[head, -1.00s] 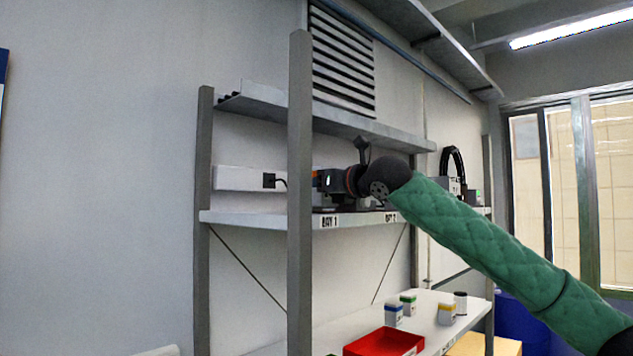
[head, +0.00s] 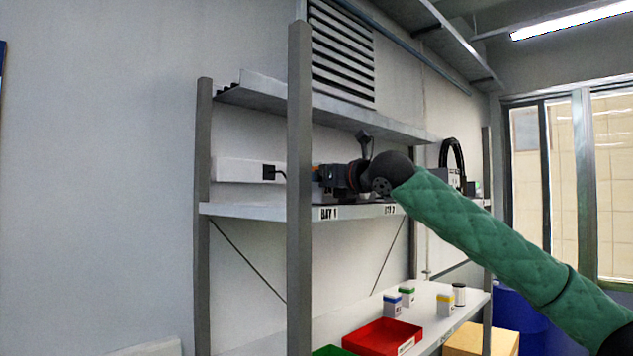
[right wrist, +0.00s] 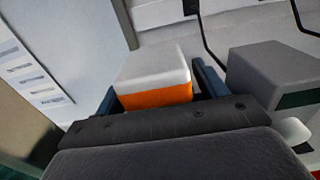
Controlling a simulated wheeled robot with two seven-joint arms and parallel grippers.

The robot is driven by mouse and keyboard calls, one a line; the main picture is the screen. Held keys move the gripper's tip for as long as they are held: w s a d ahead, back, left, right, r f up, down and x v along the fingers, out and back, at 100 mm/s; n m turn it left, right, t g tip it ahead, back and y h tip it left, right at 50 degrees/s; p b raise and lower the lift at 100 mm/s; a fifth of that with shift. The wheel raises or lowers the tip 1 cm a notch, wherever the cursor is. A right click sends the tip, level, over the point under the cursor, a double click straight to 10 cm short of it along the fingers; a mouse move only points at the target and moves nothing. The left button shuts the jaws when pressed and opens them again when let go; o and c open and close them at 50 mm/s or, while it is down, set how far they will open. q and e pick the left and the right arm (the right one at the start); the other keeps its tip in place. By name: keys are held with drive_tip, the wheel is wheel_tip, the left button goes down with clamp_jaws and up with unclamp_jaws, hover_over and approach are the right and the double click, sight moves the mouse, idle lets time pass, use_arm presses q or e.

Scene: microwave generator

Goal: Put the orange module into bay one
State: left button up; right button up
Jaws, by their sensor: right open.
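The orange module (right wrist: 155,97), a block with a pale top and an orange front, sits between the two blue fingers of my right gripper (right wrist: 155,78) in the right wrist view. The fingers are open, with a visible gap at the right finger. In the head view my right gripper (head: 332,182) is over the middle shelf (head: 345,217), just above the bay one label (head: 328,213) on its edge. The module cannot be made out clearly there. The bay floor is hidden behind the post and my wrist. My left gripper is not in view.
A grey box (right wrist: 270,75) stands close to the right of the gripper in the right wrist view. The front post (head: 300,180) is beside bay one, and an upper shelf (head: 330,112) hangs above. Below are a red tray (head: 383,338) and several small containers.

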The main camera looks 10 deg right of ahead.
drive_tip(key=b+v, duration=0.3)
drive_tip(key=v, duration=0.3)
drive_tip(key=shift+s+d+f, duration=0.15)
drive_tip(key=shift+d+f, duration=0.05)
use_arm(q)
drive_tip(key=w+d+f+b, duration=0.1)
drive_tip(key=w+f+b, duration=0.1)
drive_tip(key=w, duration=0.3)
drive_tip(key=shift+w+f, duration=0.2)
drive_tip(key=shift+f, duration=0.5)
use_arm(e)
drive_tip(key=v, duration=0.5)
drive_tip(key=shift+s+r, duration=0.1)
drive_tip(key=shift+r, duration=0.1)
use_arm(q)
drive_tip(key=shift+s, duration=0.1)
